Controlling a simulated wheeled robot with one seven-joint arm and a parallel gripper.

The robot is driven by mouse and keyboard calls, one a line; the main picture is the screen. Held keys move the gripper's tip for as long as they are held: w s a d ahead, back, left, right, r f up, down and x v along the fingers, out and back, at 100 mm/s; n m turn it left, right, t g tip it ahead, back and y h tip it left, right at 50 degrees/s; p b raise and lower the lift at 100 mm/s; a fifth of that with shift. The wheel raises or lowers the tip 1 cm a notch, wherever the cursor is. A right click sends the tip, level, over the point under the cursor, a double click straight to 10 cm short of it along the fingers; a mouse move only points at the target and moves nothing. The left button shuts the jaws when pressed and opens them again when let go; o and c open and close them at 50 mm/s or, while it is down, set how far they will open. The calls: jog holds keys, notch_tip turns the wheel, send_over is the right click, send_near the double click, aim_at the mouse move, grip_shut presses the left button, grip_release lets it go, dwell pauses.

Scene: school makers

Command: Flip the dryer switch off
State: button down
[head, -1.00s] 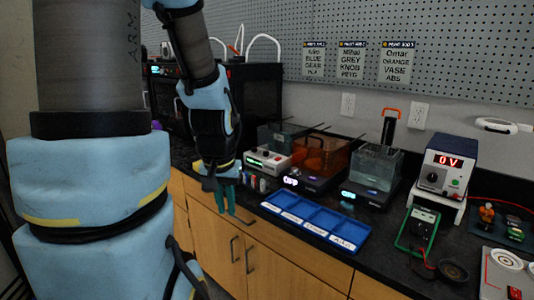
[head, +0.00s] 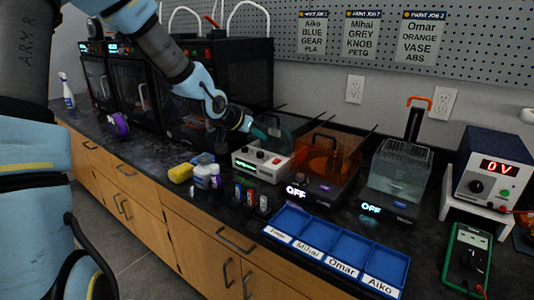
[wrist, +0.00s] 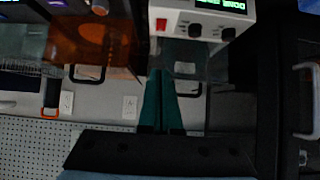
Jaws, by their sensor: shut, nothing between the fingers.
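The dryer appears to be the cream control box (head: 262,165) with a lit green display and dark knobs, on the bench in front of a clear bin. In the wrist view the box (wrist: 182,30) is upside down, with a red switch (wrist: 161,24) beside two dark knobs. Its switch position cannot be told. My gripper (head: 262,134) is above and just behind the box in the head view. Its teal fingers (wrist: 162,85) are shut and empty, and point towards the box in the wrist view. Contact with the box cannot be told.
An orange-lidded unit (head: 327,160) and a clear tank unit (head: 398,180) stand to the right, both displaying OFF. A blue labelled tray (head: 345,247) lies in front. Small bottles (head: 207,175) and a yellow item (head: 181,173) are left of the box. Black printers (head: 230,80) stand behind.

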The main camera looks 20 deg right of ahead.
jog(key=shift+d, duration=0.1)
jog(key=p, duration=0.2)
send_over(279, 159)
jog(key=s+a, duration=0.1)
jog(key=a, duration=0.2)
jog(key=f, duration=0.6)
jog(key=shift+s+d+f, duration=0.1)
jog(key=shift+d+f, duration=0.05)
jog(key=shift+d, duration=0.05)
notch_tip(279, 159, down, 3)
jog(key=shift+f+p, duration=0.1)
jog(key=shift+p, duration=0.2)
jog(key=shift+d+f, duration=0.1)
jog(key=shift+f, duration=0.25)
jog(key=shift+f, duration=0.15)
jog(key=shift+d+f+b, duration=0.1)
jog(key=shift+f+b, duration=0.1)
jog(key=shift+b, duration=0.35)
jog(key=shift+r, duration=0.1)
jog(key=shift+w+d, duration=0.1)
jog(key=shift+w, duration=0.1)
